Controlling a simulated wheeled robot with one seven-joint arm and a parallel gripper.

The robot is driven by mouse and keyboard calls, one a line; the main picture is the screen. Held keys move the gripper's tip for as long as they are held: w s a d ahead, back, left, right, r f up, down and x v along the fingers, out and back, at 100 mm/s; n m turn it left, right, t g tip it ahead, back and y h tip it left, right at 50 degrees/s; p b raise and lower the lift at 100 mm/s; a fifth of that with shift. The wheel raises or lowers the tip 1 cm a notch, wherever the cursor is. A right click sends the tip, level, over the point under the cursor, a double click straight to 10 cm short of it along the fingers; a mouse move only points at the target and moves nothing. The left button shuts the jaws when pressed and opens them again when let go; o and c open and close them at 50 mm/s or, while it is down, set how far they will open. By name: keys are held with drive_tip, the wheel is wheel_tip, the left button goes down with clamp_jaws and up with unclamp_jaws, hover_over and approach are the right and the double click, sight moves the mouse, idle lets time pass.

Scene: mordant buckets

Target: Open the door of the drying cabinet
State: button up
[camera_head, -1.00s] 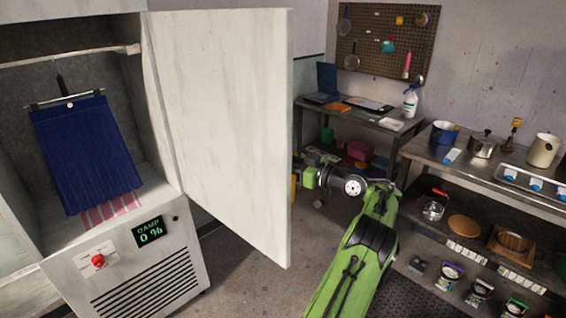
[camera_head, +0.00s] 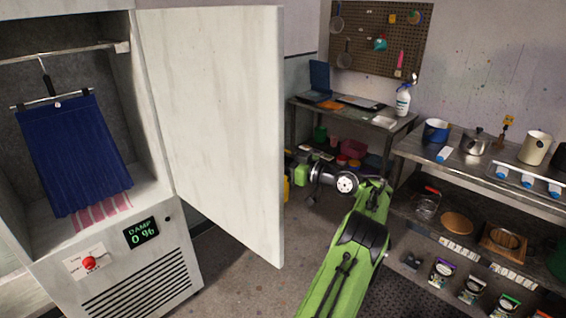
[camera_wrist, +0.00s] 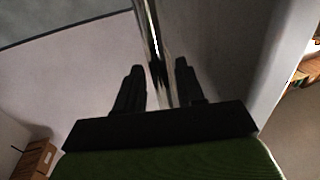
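The drying cabinet (camera_head: 160,240) stands at the left in the head view. Its pale door (camera_head: 215,120) stands wide open, swung out to the right, and the inside shows. My green arm reaches to the door's far side, where the door's edge hides my fingers. In the wrist view, my gripper (camera_wrist: 158,88) has its two dark fingers spread, one on each side of a shiny metal bar (camera_wrist: 152,30), which looks like the door handle. Narrow gaps seem to show beside the bar. A blue cloth (camera_head: 75,155) hangs inside the cabinet; the display (camera_head: 141,232) reads "DAMP 0 %".
A metal workbench (camera_head: 420,160) with pots, a tray and lower-shelf goods stands close to the right of my arm. A dark desk (camera_head: 340,113) with a spray bottle (camera_head: 403,98) stands behind. Bare floor (camera_head: 245,285) shows between cabinet and arm.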

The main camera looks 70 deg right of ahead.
drive_tip(key=p+v, duration=0.1)
drive_tip(key=v, duration=1.4)
drive_tip(key=shift+s, duration=0.2)
